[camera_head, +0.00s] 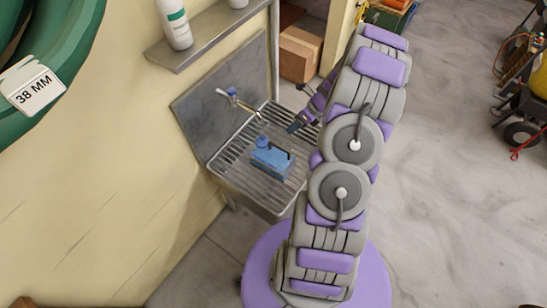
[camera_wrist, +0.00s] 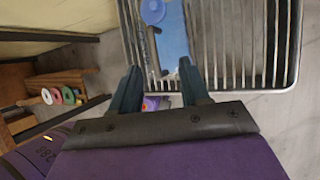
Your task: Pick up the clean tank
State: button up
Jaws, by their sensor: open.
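A blue tank (camera_head: 271,163) with a round blue cap and a dark handle stands on the slatted metal rack of the sink (camera_head: 225,171). In the wrist view the tank (camera_wrist: 174,45) shows at the top, just ahead of the fingertips, with its cap at the upper left. My gripper (camera_head: 294,126) is beyond the tank and a little to its right in the head view, apart from it. In the wrist view my gripper (camera_wrist: 159,68) has its two dark fingers spread with nothing held between them. Whether the fingers are level with the handle is unclear.
A tap (camera_head: 238,102) juts from the metal backsplash over the sink. A wall shelf (camera_head: 207,36) above carries a white bottle (camera_head: 174,24). A green hose coil (camera_head: 50,60) hangs at the left. Cardboard boxes (camera_head: 300,53) stand behind; the floor at right is largely clear.

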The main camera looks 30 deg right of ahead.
jog(key=b, duration=0.1)
send_near(272, 143)
jog(key=f, duration=0.2)
jog(key=shift+w+d+f, duration=0.2)
jog(key=shift+w+f, duration=0.05)
jog(key=shift+f, duration=0.25)
jog(key=shift+w+d+f, duration=0.25)
jog(key=shift+w+f, duration=0.05)
jog(key=shift+f, duration=0.15)
jog(key=shift+w+a+f+b, duration=0.15)
jog(key=shift+f+b, duration=0.15)
jog(key=shift+b, duration=0.15)
jog(key=a+f, duration=0.1)
jog(key=w+a+b, duration=0.1)
jog(key=a, duration=0.1)
jog(key=a+f, duration=0.1)
jog(key=shift+w+a+f, duration=0.2)
jog(key=shift+a+f, duration=0.1)
jog(key=shift+d, duration=0.6)
jog(key=shift+c, duration=0.4)
jog(key=shift+d+f, duration=0.2)
jog(key=shift+d, duration=0.3)
jog(key=c, duration=0.3)
jog(key=shift+a, duration=0.1)
jog(key=shift+c, duration=0.8)
jog(key=shift+a+r, duration=0.15)
jog(key=shift+a, duration=0.55)
grip_shut()
jog(key=shift+d, duration=0.5)
jog(key=shift+a, duration=0.2)
